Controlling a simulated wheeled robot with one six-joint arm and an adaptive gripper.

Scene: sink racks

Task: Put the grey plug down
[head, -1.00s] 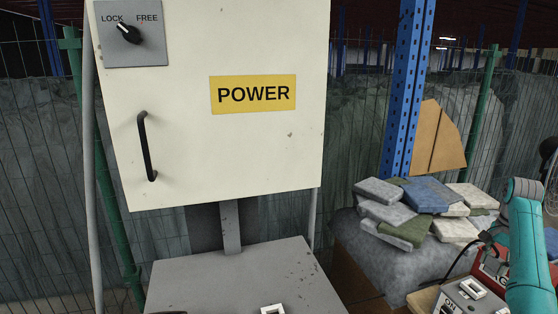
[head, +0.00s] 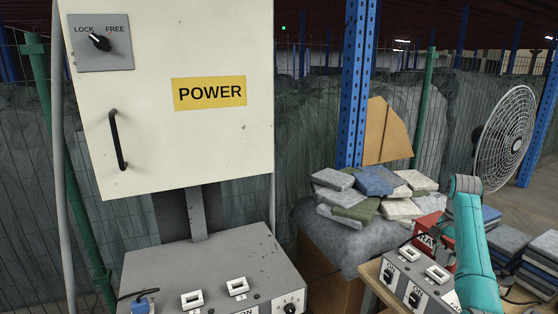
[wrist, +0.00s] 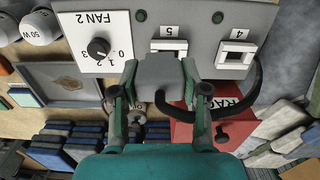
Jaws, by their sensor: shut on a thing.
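My gripper (wrist: 158,82) is shut on the grey plug (wrist: 160,72) in the wrist view, with a green finger on each side of it. The plug is in front of the grey panel (wrist: 205,15), close below the socket marked 5 (wrist: 169,46). I cannot tell whether it touches the panel. A black cable (wrist: 256,88) loops to the right of the gripper. In the head view the gripper and grey plug are not clearly seen; my teal arm covers that area.
A red box (wrist: 205,128) and a wooden surface (wrist: 45,125) show in the wrist view. In the head view, a socket panel (head: 399,272) stands beside my arm. A cream POWER cabinet (head: 180,140), a fan (head: 506,138) and stacked sacks (head: 345,205) stand around. A blue plug (head: 141,306) sits lower left.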

